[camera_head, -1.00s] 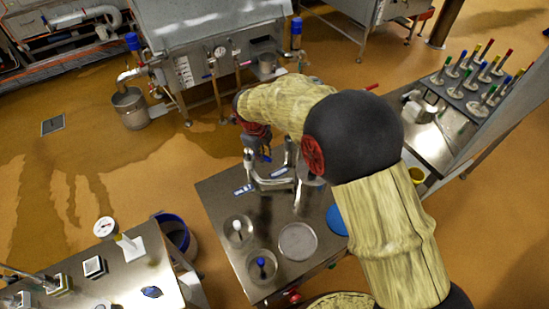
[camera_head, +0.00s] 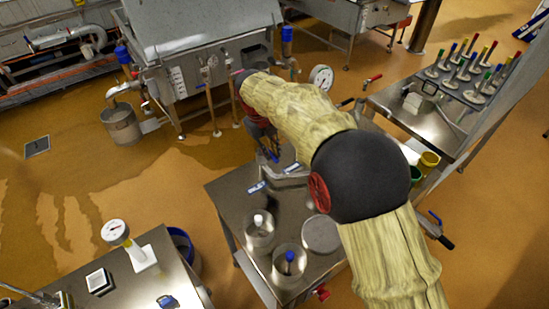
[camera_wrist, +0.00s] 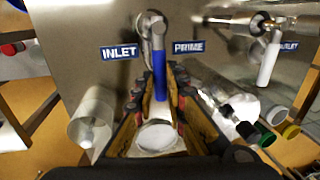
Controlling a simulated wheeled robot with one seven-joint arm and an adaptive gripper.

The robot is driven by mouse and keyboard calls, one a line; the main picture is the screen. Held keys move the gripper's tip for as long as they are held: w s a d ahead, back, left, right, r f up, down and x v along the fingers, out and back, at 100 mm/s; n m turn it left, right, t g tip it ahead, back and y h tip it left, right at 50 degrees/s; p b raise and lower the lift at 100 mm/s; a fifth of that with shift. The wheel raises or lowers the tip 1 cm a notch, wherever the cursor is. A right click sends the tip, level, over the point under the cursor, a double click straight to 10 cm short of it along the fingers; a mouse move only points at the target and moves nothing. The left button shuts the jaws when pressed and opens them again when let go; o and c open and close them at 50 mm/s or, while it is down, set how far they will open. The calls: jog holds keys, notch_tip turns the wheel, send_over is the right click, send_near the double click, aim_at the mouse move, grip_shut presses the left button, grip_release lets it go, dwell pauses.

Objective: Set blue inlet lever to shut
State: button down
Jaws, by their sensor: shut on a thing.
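The blue inlet lever (camera_wrist: 159,72) hangs from a metal valve between the INLET label (camera_wrist: 119,52) and the PRIME label (camera_wrist: 188,47) in the wrist view. It points down the picture, towards my gripper. My gripper (camera_wrist: 160,97) has its two fingers on either side of the lever's lower part and is shut on it. In the head view my arm hides most of the valve and the lever; my gripper's red and dark part (camera_head: 262,135) shows at the far edge of the steel table (camera_head: 226,212).
In the wrist view, a white outlet lever (camera_wrist: 269,62) stands right of the valve, and clear cylinders flank my gripper. In the head view, clear jars with a white knob (camera_head: 258,220) and a blue knob (camera_head: 289,257) stand near a round metal lid (camera_head: 321,235).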

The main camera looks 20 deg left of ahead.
jog(key=shift+a, duration=0.1)
dwell(0.4)
jog(key=c, duration=1.8)
grip_release()
jog(key=shift+s, duration=0.1)
jog(key=shift+c, duration=0.2)
jog(key=shift+o, duration=0.2)
notch_tip(320, 180, up, 12)
jog(key=s+a, duration=0.1)
jog(key=shift+s+a, duration=0.25)
jog(key=shift+s, duration=0.15)
jog(key=shift+f, duration=0.15)
